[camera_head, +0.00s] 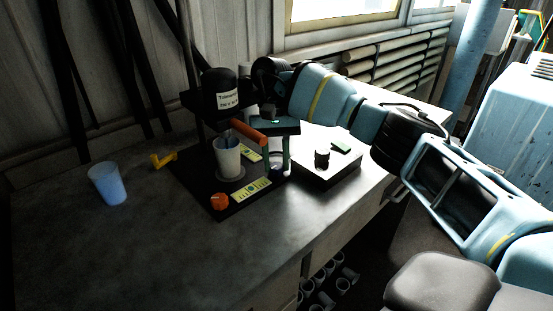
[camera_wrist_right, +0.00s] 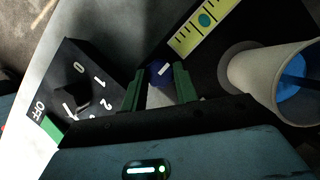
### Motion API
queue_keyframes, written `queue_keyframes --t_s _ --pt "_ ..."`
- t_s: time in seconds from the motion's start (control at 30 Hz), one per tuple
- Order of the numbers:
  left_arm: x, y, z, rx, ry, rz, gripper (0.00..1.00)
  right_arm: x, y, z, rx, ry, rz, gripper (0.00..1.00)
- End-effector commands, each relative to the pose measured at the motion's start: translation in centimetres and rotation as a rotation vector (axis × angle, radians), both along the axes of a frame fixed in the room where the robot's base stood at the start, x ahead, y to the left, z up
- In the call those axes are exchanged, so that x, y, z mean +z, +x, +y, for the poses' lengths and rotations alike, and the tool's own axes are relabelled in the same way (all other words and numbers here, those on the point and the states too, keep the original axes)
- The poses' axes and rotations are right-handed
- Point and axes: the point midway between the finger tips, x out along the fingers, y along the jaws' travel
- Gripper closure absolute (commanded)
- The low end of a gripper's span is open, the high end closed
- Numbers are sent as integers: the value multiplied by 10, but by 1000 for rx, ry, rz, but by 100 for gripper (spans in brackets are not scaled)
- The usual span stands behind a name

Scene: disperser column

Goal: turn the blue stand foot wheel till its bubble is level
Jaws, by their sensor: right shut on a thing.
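The blue foot wheel (camera_wrist_right: 158,73), with a white mark on top, sits between the green fingers of my right gripper (camera_wrist_right: 158,88) in the right wrist view. My left gripper is not in view.
A white cup (camera_head: 228,160) stands on the base under the black motor head (camera_head: 219,93). An orange foot wheel (camera_head: 219,202) is at the front corner. A dial box (camera_head: 328,170) stands right of the gripper.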

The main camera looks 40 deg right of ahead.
Motion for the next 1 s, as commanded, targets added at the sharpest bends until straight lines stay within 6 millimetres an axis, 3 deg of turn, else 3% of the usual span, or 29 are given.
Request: queue_keyframes --t_s 0.53,0.57,0.7,1.0 --pt "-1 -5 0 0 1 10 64 1 1 0 24 0 -3 93" --pt "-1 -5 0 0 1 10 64 1 1 0 24 0 -3 68" --pt "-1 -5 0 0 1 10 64 1 1 0 24 0 -3 50" --pt "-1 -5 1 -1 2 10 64 0 0 0 22 0 -1 49"
